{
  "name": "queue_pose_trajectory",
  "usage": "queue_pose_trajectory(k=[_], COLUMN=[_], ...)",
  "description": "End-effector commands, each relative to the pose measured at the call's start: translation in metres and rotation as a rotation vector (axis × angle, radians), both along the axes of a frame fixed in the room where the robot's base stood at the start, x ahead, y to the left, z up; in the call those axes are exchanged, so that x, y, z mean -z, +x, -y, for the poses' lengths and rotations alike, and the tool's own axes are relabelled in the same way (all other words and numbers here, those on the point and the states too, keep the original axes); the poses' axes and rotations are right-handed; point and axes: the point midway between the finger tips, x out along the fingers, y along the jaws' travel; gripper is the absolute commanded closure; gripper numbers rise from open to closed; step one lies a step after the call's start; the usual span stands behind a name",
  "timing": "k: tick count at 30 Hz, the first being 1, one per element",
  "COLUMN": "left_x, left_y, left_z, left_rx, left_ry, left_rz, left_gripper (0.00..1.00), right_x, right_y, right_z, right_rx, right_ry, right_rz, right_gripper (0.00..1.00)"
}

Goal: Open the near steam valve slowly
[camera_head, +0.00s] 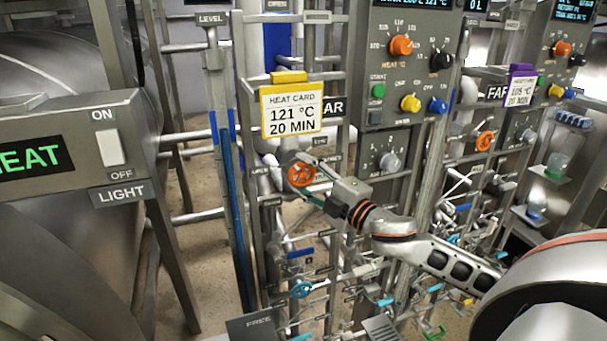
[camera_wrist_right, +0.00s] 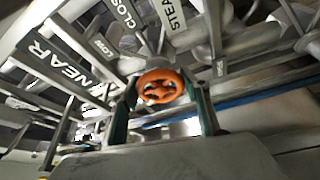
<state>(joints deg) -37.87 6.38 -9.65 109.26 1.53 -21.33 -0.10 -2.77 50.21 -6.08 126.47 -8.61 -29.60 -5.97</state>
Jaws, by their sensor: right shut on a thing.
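The near steam valve is an orange handwheel (camera_head: 301,174) on the pipe rack, below the yellow-tagged heat card. It also shows in the right wrist view (camera_wrist_right: 161,86), with a "STEAM" label above it and a "NEAR" plate at left. My right gripper (camera_head: 308,187) reaches it from the lower right. In the right wrist view my right gripper (camera_wrist_right: 163,105) has one dark green finger on each side of the wheel and is shut on it. The fingers' exact contact points are hard to see. My left gripper is in neither view.
The heat card (camera_head: 292,108) reads 121 °C, 20 MIN. A control panel (camera_head: 405,75) with coloured knobs stands above right. A second orange handwheel (camera_head: 485,141) is on the far station. Blue-handled valves (camera_head: 301,289) and pipes crowd the space below my right arm.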

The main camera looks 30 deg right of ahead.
Motion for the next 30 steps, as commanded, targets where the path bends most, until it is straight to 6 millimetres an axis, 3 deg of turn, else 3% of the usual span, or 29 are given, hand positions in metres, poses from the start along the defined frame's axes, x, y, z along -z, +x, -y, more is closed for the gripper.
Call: queue_pose_trajectory(k=[14,30], left_x=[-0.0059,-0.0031], left_y=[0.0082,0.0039], left_z=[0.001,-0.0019], left_rx=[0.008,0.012], left_ry=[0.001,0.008], left_rz=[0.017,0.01], left_gripper=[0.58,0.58], right_x=[-0.0042,-0.0044], right_y=[0.0001,0.0002], right_z=[0.0001,-0.0015], right_rx=[0.0,0.0], right_ry=[-0.448,-0.872], right_rz=[-0.102,-0.207], right_gripper=[0.75,0.75])
